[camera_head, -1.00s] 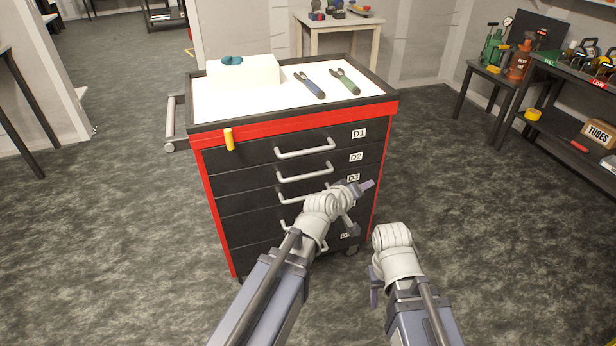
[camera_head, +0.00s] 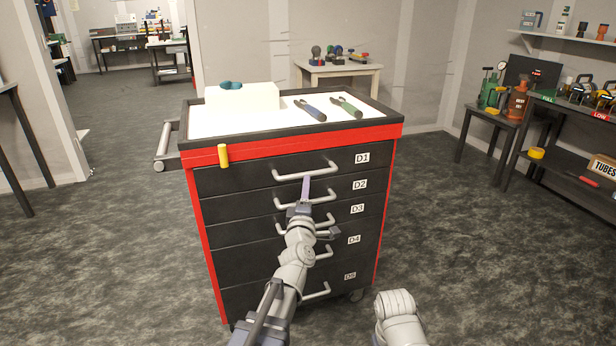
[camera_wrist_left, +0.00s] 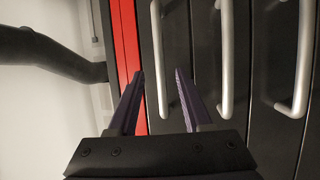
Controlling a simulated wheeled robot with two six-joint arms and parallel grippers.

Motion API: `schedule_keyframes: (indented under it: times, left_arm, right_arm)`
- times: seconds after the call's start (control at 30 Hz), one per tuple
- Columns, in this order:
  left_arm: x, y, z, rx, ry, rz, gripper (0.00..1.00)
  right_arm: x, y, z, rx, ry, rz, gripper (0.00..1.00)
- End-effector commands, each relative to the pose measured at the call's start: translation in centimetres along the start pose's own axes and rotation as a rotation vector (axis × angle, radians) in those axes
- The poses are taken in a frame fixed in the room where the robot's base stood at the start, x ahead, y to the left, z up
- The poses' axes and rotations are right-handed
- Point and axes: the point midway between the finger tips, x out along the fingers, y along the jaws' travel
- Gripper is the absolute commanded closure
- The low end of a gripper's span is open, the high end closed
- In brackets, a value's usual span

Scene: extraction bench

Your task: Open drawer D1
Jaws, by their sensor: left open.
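Drawer D1 (camera_head: 232,180) is the top drawer of a black and red tool cart, shut flush, with its label at the right. Its grey bar handle (camera_head: 290,177) spans the front; in the left wrist view the D1 handle (camera_wrist_left: 157,50) is the bar closest to the red strip. My left gripper (camera_head: 306,184) is in front of the cart, just below the D1 handle in the head view. In the wrist view its two purple fingers (camera_wrist_left: 159,78) are apart, with the D1 handle lined up between them. Contact cannot be told. Only part of my right arm shows, at the bottom.
Drawers D2 to D5 are shut below, with similar handles (camera_head: 318,293). A yellow piece (camera_head: 223,155) sits on the red strip at left. The cart top holds a white block (camera_head: 243,98) and two pliers-like tools (camera_head: 312,110). A side bar (camera_head: 168,146) juts out left. Floor around is clear.

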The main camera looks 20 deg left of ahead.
Motion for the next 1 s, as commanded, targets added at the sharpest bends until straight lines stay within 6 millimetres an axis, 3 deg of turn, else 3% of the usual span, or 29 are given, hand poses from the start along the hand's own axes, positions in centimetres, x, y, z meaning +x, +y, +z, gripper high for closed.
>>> schedule_keyframes:
  times: [0.4, 0.77, 1.0]
  left_arm:
    - [6.3, 0.0, 0.1, 0.003, -0.001, -0.001, 0.5]
    - [6.9, 0.0, 0.0, 0.002, -0.001, -0.001, 0.5]
    - [6.9, 0.0, 0.1, 0.002, -0.002, -0.001, 0.77]
  right_arm:
    - [-1.2, 0.2, 0.1, 0.003, -0.001, 0.001, 0.5]
    - [-1.2, 0.2, 0.1, 0.003, -0.001, 0.002, 0.5]
    - [-1.2, 0.2, 0.1, 0.003, -0.001, 0.002, 0.5]
